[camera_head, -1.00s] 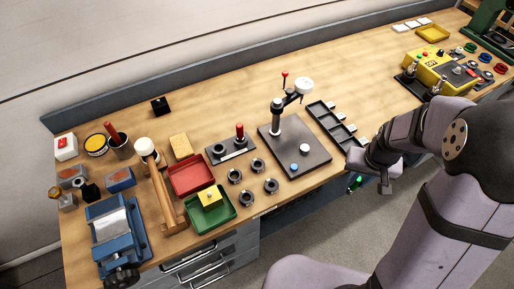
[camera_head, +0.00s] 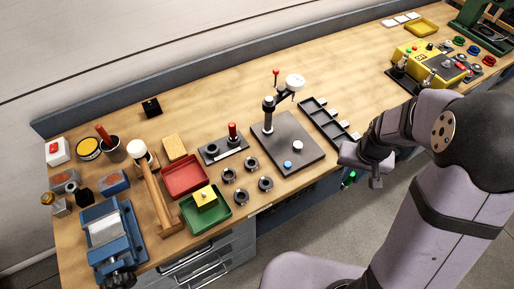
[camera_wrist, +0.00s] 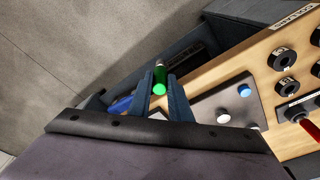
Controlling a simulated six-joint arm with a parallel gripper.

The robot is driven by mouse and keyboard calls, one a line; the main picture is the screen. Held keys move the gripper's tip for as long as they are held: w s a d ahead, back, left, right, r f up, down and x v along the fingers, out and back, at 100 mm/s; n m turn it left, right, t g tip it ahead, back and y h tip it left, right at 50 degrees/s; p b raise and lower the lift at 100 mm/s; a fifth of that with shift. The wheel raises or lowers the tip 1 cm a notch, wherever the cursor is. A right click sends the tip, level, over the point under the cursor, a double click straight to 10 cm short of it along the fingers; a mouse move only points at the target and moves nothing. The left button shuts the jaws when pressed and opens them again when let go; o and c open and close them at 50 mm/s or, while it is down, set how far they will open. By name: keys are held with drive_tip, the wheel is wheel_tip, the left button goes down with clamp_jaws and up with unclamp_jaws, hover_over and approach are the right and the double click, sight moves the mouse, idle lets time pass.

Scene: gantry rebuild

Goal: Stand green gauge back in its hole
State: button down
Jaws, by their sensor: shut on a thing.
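The green gauge (camera_wrist: 159,78) is a small bright green cylinder. It is between the two fingers of my gripper (camera_wrist: 159,88), which is shut on it. In the head view the green gauge (camera_head: 349,179) shows just off the table's front edge, below the dark slotted rack, and my gripper is partly hidden by my arm. The gauge stand (camera_head: 211,158) is a dark block further left on the table. It bears an upright red-handled gauge (camera_head: 232,131) and, left of it, an empty-looking round hole (camera_head: 212,148).
A dark plate (camera_head: 300,150) with a post-mounted dial, a white button and a blue button lies between my gripper and the stand. The slotted rack (camera_head: 328,122) is beside it. Several dark collars (camera_head: 251,163) lie in front of the stand. Red (camera_head: 186,187) and green trays are left.

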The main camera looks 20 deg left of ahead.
drive_tip(key=w+a+r+n+p, duration=0.2)
drive_tip(key=w+a+r, duration=0.2)
drive_tip(key=a, duration=0.7)
drive_tip(key=w+a+r+n+p, duration=0.2)
drive_tip(key=w+a+r, duration=0.15)
drive_tip(key=a, duration=0.65)
drive_tip(key=s+a+r+n+y+p, duration=0.1)
drive_tip(key=a+r+n, duration=0.1)
drive_tip(key=a, duration=0.6)
drive_tip(key=s+a+r+n+p, duration=0.1)
drive_tip(key=a+r, duration=0.1)
drive_tip(key=a, duration=0.6)
drive_tip(key=s+a+f+n, duration=0.3)
drive_tip(key=a+n, duration=0.2)
drive_tip(key=a, duration=0.1)
drive_tip(key=shift+s+a+f+g+y+b, duration=0.25)
drive_tip(key=shift+a+g+y+b, duration=0.05)
drive_tip(key=shift+a+g+b, duration=0.15)
drive_tip(key=shift+f+b, duration=2.4)
drive_tip(key=shift+f, duration=1.05)
drive_tip(key=c, duration=1.5)
unclamp_jaws()
drive_tip(key=shift+c, duration=0.2)
